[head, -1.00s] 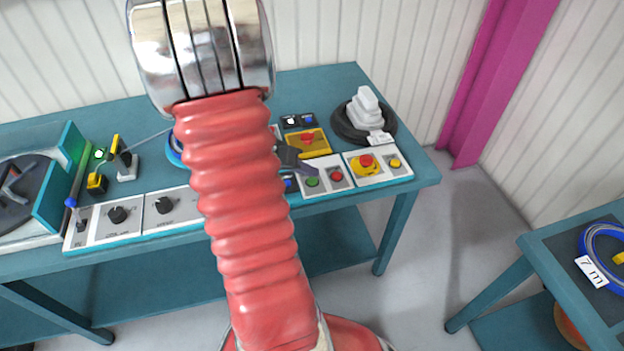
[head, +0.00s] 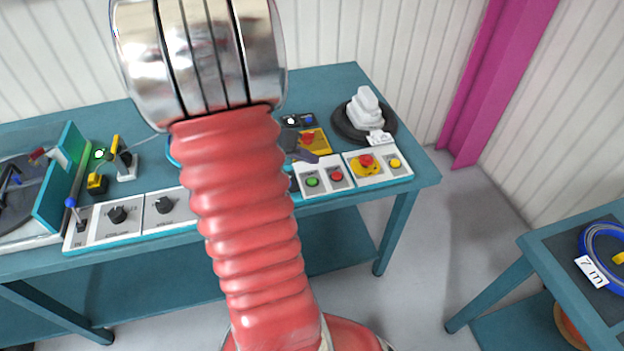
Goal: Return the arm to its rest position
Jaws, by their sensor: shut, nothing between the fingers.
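My arm rises through the middle of the head view, with a red ribbed sleeve (head: 245,210) and a shiny metal joint (head: 200,55) at its top. It hides the centre of the teal bench (head: 320,82). A dark grey part of my gripper (head: 304,155) shows just right of the sleeve, over the bench by the yellow box with a red button (head: 310,141). The rest of my gripper is hidden behind the arm. The gripper is shut and I see nothing held in it.
A winding drum (head: 30,205) stands at the bench's left end, near a lever with a blue knob (head: 70,202). Button panels (head: 325,177) line the front edge. A black reel (head: 345,125) with a white piece is at right. A second table (head: 545,240) bears a blue coil labelled "7 m" (head: 590,240).

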